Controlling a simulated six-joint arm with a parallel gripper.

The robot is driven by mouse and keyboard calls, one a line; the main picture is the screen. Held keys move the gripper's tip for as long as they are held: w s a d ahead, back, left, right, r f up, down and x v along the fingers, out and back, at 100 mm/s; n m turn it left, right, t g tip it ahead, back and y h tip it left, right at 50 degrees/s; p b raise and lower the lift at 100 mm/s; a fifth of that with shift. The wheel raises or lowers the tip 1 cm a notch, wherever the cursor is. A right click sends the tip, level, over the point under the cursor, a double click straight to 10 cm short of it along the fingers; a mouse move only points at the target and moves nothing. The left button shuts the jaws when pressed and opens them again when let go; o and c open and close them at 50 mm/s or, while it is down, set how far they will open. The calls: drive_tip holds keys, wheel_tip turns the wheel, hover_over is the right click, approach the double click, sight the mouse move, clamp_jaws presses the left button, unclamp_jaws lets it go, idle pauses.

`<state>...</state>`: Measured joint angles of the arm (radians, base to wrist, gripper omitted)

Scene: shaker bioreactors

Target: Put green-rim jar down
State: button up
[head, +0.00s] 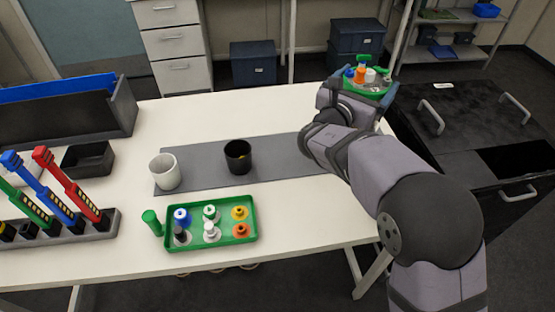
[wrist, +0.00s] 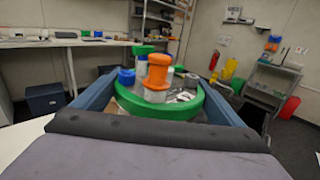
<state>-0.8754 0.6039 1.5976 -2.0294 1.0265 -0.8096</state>
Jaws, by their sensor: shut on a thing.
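The green-rim jar (head: 376,93) is held up at the table's far right corner, near the dark cabinet. In the wrist view its round green rim (wrist: 190,108) faces me, with orange, blue, white and green capped pieces at its top. My gripper (wrist: 160,97) has its blue fingers on either side of the jar and is shut on it. In the head view the gripper (head: 365,84) is partly hidden behind my arm. The jar's lower body is hidden, and I cannot tell what, if anything, is under it.
A black cabinet (head: 448,137) with handles and a dark recess stands at the right. On the white table are a grey mat (head: 205,160), a white cup (head: 165,172), a black cup (head: 238,157), a green tray (head: 247,233) of capped bottles, and a tool rack (head: 75,236).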

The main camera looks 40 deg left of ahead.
sight(379, 72)
drive_tip(key=shift+w+d+r, duration=0.2)
drive_tip(key=shift+w+r, duration=0.05)
drive_tip(key=shift+w, duration=0.3)
drive_tip(key=shift+w+d+r, duration=0.2)
drive_tip(key=shift+w+d, duration=0.05)
drive_tip(key=shift+w, duration=0.3)
drive_tip(key=shift+w+d+r, duration=0.2)
drive_tip(key=shift+w+r, duration=0.05)
drive_tip(key=shift+w, duration=0.3)
drive_tip(key=shift+f+p, duration=0.55)
drive_tip(key=shift+f, duration=4.6)
drive_tip(key=o, duration=1.7)
drive_tip(key=shift+f, duration=0.3)
drive_tip(key=shift+o, duration=0.6)
drive_tip(key=shift+s+r, duration=0.1)
drive_tip(key=shift+r, duration=0.1)
drive_tip(key=s+b, duration=0.2)
drive_tip(key=s, duration=1)
drive_tip(key=shift+b, duration=0.4)
